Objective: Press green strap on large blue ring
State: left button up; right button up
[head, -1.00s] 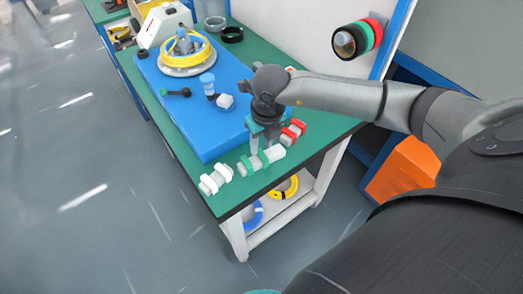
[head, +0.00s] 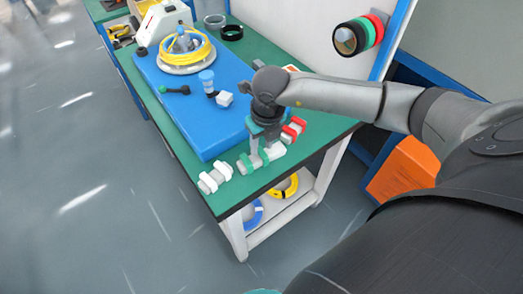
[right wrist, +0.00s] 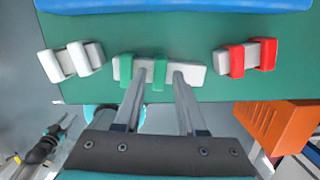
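Two green straps (right wrist: 158,72) sit around a pale grey bar (right wrist: 196,75) at the table's front edge; the bar also shows in the head view (head: 276,152). My right gripper (right wrist: 160,73) is open above the bar, its fingers pointing down at it. One green strap shows between the fingertips and the other beside the left finger. I cannot tell whether the fingers touch. A blue ring-shaped coil (head: 253,214) lies on the shelf under the table. My left gripper (right wrist: 66,124) shows small in the right wrist view, its fingers apart and empty.
A bar with white straps (right wrist: 72,62) lies left of the green one, and a bar with red straps (right wrist: 246,57) lies right. A blue board (head: 197,122) holds a yellow cable coil (head: 187,50). An orange box (head: 403,173) stands right of the table.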

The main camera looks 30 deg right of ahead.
jog(key=shift+f+b, duration=0.6)
jog(key=shift+f, duration=0.2)
jog(key=shift+r, duration=0.2)
jog(key=shift+c, duration=0.3)
grip_shut()
jog(key=shift+r+p, duration=0.85)
jog(key=shift+p, duration=0.05)
notch_tip(320, 180, up, 3)
jog(key=shift+f+p, duration=0.15)
jog(key=shift+p, duration=0.9)
jog(key=shift+r+p, duration=1.4)
jog(key=shift+r, duration=0.45)
